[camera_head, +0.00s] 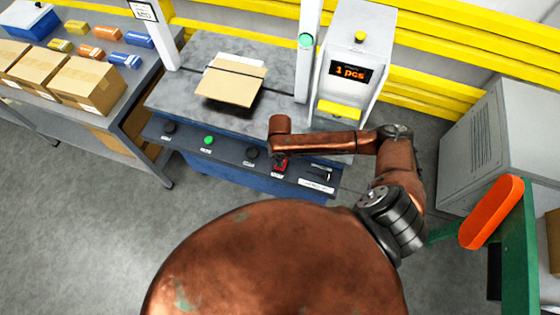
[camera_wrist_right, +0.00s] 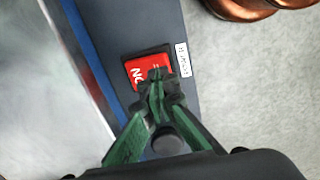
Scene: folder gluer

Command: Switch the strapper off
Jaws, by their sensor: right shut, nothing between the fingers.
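The strapper (camera_head: 225,128) is a bench-like machine with a dark grey top, a blue body and a sloped front panel. A red rocker switch (camera_head: 281,169) sits on that panel, right of centre. In the right wrist view the red switch (camera_wrist_right: 138,72) is in a black frame, with white "ON" lettering upside down at its left part. My right gripper (camera_wrist_right: 158,76) is shut and empty, its green fingers together over the switch's right part. The tips cover some of it; I cannot tell whether they touch. My left gripper is not in view.
The panel also has black knobs (camera_head: 251,153), a green button (camera_head: 208,140) and a slotted part at its right end. A flat carton (camera_head: 229,88) lies on the strapper top. A counter box (camera_head: 352,50) reads "1 pcs". A grey cabinet (camera_head: 490,135) stands right.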

